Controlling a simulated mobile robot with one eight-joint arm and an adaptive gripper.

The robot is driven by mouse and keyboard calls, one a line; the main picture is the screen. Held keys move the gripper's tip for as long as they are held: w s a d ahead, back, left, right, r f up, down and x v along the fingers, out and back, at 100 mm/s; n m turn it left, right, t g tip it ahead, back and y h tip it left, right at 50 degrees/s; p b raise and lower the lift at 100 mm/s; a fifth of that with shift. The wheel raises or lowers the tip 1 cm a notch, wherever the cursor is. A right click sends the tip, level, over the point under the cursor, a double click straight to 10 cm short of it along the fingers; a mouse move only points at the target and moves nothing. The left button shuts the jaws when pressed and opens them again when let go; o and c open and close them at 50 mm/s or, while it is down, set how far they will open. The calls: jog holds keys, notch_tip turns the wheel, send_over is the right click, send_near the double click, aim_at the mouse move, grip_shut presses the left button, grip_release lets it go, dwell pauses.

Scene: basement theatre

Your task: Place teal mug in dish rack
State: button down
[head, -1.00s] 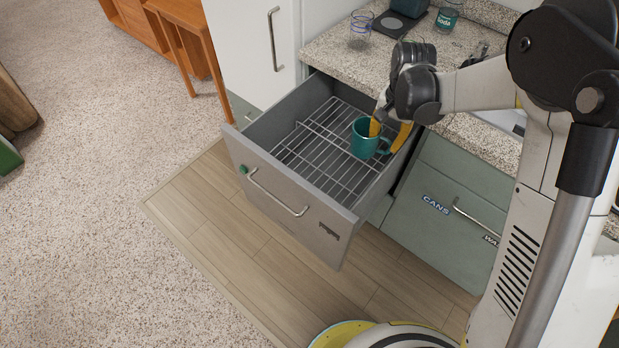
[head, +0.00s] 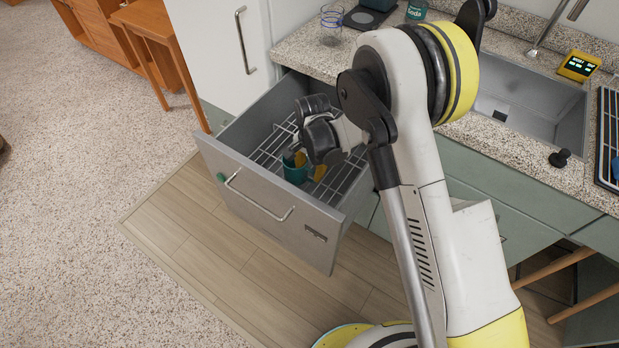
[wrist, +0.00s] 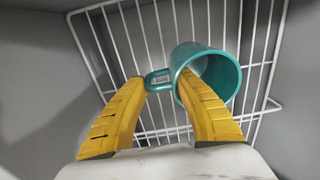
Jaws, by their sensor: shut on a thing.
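The teal mug (head: 293,173) is inside the open grey drawer in the head view, low over the wire dish rack (head: 262,152). The wrist view shows the mug (wrist: 215,60) against the rack wires (wrist: 270,62); I cannot tell whether it touches them. My gripper (wrist: 160,80) is shut on the mug. One yellow finger reaches into the mug's mouth and the other is outside, on the handle side. In the head view my gripper (head: 303,163) is partly hidden by my wrist, and my arm covers part of the rack.
The drawer front (head: 262,210) and its side walls stand close around the rack. The counter (head: 310,50) is behind, with a clear glass (head: 331,27) on it and a sink (head: 535,95) to the right. Rack space left of the mug looks free.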

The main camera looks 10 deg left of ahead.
jog(key=shift+f, duration=1.15)
jog(key=shift+b, duration=0.3)
jog(key=shift+f, duration=0.25)
jog(key=c, duration=1)
grip_release()
jog(key=shift+r, duration=0.1)
notch_tip(320, 180, up, 12)
jog(key=p, duration=0.5)
jog(key=shift+d+r, duration=0.1)
jog(key=shift+r, duration=0.05)
jog(key=shift+d+r, duration=0.1)
